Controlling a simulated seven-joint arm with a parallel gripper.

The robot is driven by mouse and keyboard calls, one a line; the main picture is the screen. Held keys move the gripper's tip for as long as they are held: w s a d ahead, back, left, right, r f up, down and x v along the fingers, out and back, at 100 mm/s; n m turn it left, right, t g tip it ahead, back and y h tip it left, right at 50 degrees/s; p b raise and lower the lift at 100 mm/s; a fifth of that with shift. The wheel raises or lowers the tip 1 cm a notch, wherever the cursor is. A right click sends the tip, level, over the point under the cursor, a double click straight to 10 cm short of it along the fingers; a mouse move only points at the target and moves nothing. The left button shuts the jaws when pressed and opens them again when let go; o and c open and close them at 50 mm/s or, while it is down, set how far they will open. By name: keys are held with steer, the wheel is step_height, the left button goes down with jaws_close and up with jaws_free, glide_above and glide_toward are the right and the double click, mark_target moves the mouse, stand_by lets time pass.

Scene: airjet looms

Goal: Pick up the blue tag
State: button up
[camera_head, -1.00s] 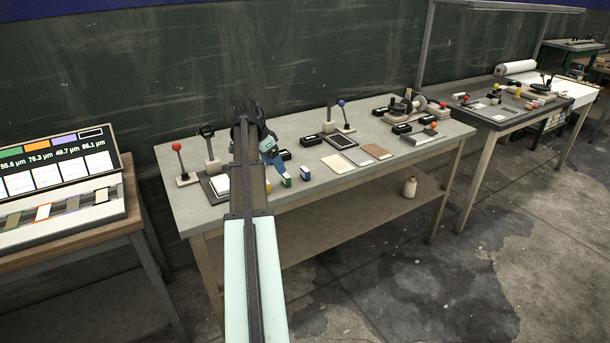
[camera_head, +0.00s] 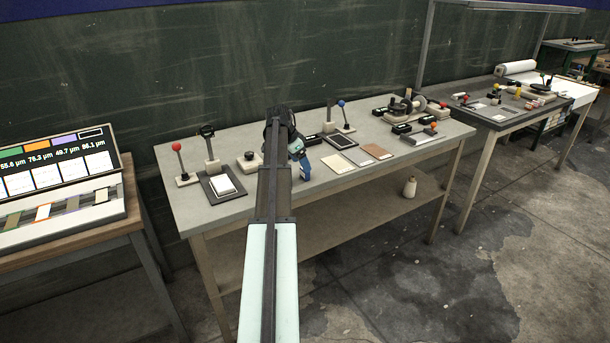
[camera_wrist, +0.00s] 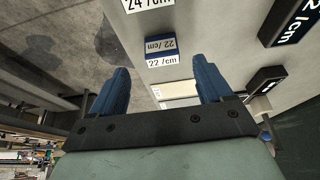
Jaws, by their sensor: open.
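The blue tag (camera_wrist: 161,47) shows in the wrist view, with a blue top and a white front face marked "22 /cm". It sits on the grey table top, ahead of and between my fingertips, apart from both. My gripper (camera_wrist: 160,76) is open and empty, its two blue ridged fingers spread wide. In the head view my gripper (camera_head: 302,166) is over the front part of the middle table. There the tag cannot be told apart from the blue fingers in front of it.
Another white label (camera_wrist: 148,4), marked "24 /cm", stands close by. Black blocks (camera_wrist: 288,22) lie to the right in the wrist view. Flat sample plates (camera_head: 341,163) lie right of my gripper on the table (camera_head: 225,213). A red-knobbed lever (camera_head: 178,160) stands at the left.

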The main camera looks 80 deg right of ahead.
steer(key=shift+d+x, duration=0.2)
steer(key=shift+x, duration=2.5)
steer(key=shift+r, duration=0.1)
steer(key=c, duration=1)
